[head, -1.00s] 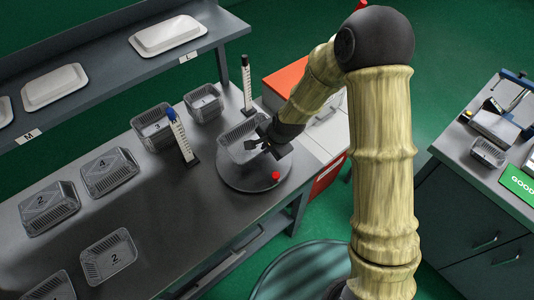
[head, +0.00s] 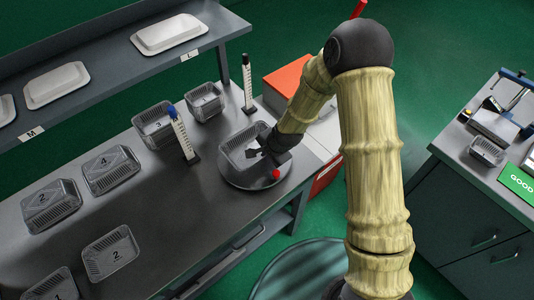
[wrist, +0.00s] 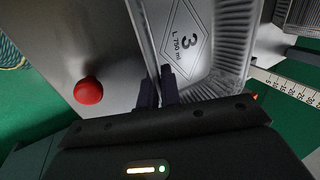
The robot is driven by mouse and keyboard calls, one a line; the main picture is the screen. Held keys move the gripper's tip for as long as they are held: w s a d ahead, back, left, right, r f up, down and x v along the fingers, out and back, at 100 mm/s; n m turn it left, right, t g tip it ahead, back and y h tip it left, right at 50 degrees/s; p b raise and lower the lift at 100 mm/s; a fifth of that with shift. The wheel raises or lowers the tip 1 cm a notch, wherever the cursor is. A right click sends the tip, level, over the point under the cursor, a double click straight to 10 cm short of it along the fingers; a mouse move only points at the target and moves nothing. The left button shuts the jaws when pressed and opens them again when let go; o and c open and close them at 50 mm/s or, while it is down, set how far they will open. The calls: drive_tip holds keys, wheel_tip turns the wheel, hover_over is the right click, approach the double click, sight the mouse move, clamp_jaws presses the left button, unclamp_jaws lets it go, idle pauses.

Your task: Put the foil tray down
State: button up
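The foil tray (head: 240,155) is a ribbed silver tray over the round grey plate (head: 233,178) at the bench's right end. In the wrist view, the tray (wrist: 205,55) shows a 3 and "L 750 ml" on its floor. My gripper (head: 260,150) is at the tray's right side. In the wrist view, the fingers of my gripper (wrist: 159,88) are shut on its near wall, one on each side. The tray looks level and low over the plate; I cannot tell whether its bottom touches. A red knob (head: 276,174) sits at the plate's edge.
A blue-topped scale post (head: 183,137) and a black-topped one (head: 247,84) stand near the plate. Several other trays, including one marked 3 (head: 155,125), stand to the left. An orange-topped box (head: 290,80) is behind. The bench's middle is clear.

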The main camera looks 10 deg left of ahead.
drive_tip(key=o, duration=0.4)
drive_tip(key=shift+c, duration=0.2)
drive_tip(key=shift+r, duration=0.15)
drive_tip(key=shift+d+r, duration=0.2)
drive_tip(key=shift+r, duration=0.35)
drive_tip(key=v, duration=1.1)
drive_tip(key=shift+b, duration=0.35)
drive_tip(key=shift+s+f, duration=0.1)
drive_tip(key=shift+f, duration=0.05)
drive_tip(key=s+d+r+n+h, duration=0.1)
drive_tip(key=s+d+r+n, duration=0.1)
drive_tip(key=d, duration=0.5)
drive_tip(key=s+d+r+n+h, duration=0.1)
drive_tip(key=s+d+r+n, duration=0.2)
drive_tip(key=d, duration=0.4)
drive_tip(key=s+d+r+n+h, duration=0.1)
drive_tip(key=s+d+r+n, duration=0.1)
drive_tip(key=s+d, duration=0.3)
drive_tip(key=shift+d+r+n, duration=0.2)
drive_tip(key=shift+d+n, duration=0.3)
drive_tip(key=shift+d, duration=0.6)
